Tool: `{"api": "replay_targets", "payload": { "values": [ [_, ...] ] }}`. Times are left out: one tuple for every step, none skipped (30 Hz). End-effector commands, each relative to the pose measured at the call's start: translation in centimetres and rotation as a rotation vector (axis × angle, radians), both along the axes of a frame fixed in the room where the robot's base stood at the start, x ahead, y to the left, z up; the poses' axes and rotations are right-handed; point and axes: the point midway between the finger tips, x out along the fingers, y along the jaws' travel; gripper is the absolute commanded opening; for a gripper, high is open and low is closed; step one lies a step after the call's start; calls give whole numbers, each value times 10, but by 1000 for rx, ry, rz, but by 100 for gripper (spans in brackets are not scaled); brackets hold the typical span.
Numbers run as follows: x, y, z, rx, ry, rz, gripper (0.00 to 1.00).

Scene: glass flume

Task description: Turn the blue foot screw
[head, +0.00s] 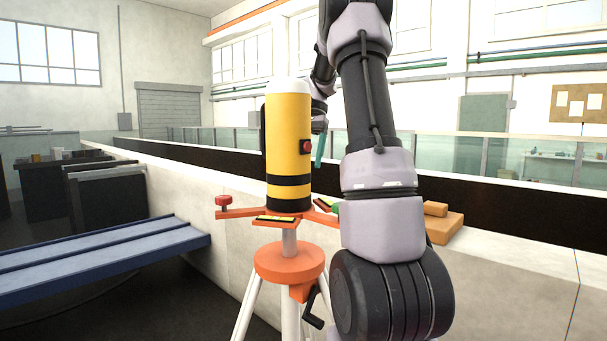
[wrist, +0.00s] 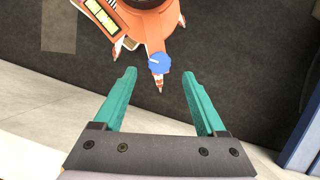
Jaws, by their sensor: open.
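The blue foot screw (wrist: 159,63) is a round knob with a white mark, at the end of an arm of the orange base (wrist: 145,22). My gripper (wrist: 158,74) is open and empty in the wrist view. The knob shows between and slightly beyond the two teal fingertips, apart from both; its height relative to them is unclear. In the head view, the yellow instrument (head: 288,145) stands upright on an orange tripod (head: 288,262). A teal finger (head: 320,150) shows right of the instrument. The blue screw is hidden there.
A red foot screw (head: 223,203) is on the left arm of the base, and a green part (head: 335,208) shows at right. Orange blocks (head: 440,226) lie on the pale ledge (head: 515,235). A crank handle (head: 314,308) hangs from the tripod. A blue bench (head: 100,250) is at left.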

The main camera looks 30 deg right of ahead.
Motion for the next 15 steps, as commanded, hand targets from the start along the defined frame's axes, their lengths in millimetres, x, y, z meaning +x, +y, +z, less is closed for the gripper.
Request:
{"api": "replay_targets", "payload": {
  "values": [
    [-3, 4, -9, 2, 1, 2, 74],
    [-4, 5, -14, 2, 2, 0, 74],
    [-5, 7, -19, 1, 0, 1, 74],
    [-6, 8, -23, 2, 1, 1, 74],
    [-7, 9, -27, 1, 1, 0, 74],
    [-8, 11, -31, 0, 0, 0, 74],
    [-9, 12, -34, 1, 1, 0, 74],
    [-9, 13, -36, 1, 0, 0, 74],
    [-9, 13, -38, 1, -1, 1, 74],
    [-10, 14, -40, 0, -2, 1, 74],
    [-10, 14, -41, 0, -2, 1, 74],
    [-10, 14, -42, 0, -1, 0, 74],
    [-10, 15, -42, 0, -1, 0, 74],
    [-10, 15, -42, 0, -1, 0, 74],
    [-10, 15, -43, 0, -1, 0, 74]
  ]
}}
